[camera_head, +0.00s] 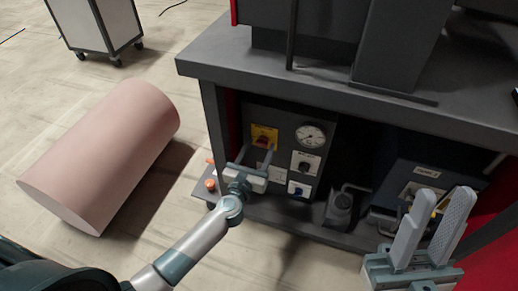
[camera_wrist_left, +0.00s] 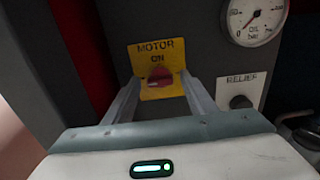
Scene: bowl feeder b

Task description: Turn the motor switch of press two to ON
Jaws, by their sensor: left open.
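The motor switch (camera_head: 264,142) is a red knob on a yellow plate on the dark panel under the bench. In the left wrist view the knob (camera_wrist_left: 158,78) sits below the words "MOTOR" and "ON"; its handle looks roughly crosswise. My left gripper (camera_head: 256,152) is open in front of the panel. Its fingers (camera_wrist_left: 162,88) point at the plate, one to each side of the knob and apart from it sideways. Whether the tips reach the knob's depth cannot be told. My right gripper (camera_head: 446,200) is open and empty at the lower right.
A pressure gauge (camera_head: 310,136) and a relief knob (camera_head: 304,163) sit right of the switch, with a blue-handled control (camera_head: 298,189) below. The dark bench top (camera_head: 240,62) overhangs the panel. A pink cylinder (camera_head: 100,150) lies on the floor at left.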

